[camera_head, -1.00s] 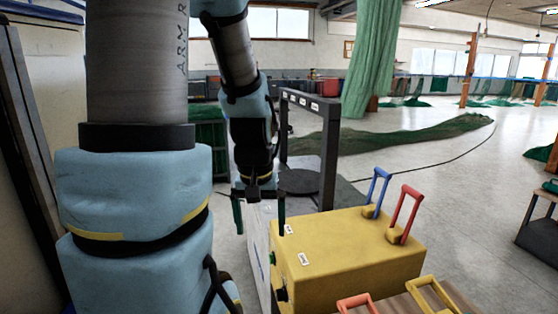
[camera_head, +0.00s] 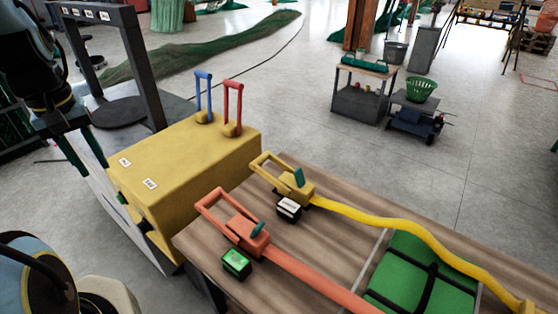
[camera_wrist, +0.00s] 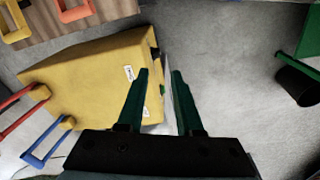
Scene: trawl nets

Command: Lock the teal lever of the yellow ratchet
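The yellow ratchet (camera_head: 290,184) lies on the wooden table, with a yellow strap (camera_head: 370,217) running right from it. Its small teal lever (camera_head: 299,177) stands up on its body. An orange ratchet (camera_head: 240,227) with its own teal lever (camera_head: 258,229) lies nearer on the same table. My gripper (camera_head: 84,158) is at the left of the head view, beside the yellow box and away from both ratchets. In the wrist view its two green fingers (camera_wrist: 158,75) are apart with nothing held between them. The wrist view shows only parts of the ratchet handles at its top left.
The yellow box (camera_head: 190,150) with a blue handle (camera_head: 204,95) and a red handle (camera_head: 233,105) stands between my gripper and the wooden table (camera_head: 330,240). A dark frame (camera_head: 140,60) rises behind my gripper. A green panel (camera_head: 405,275) lies right of the ratchets.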

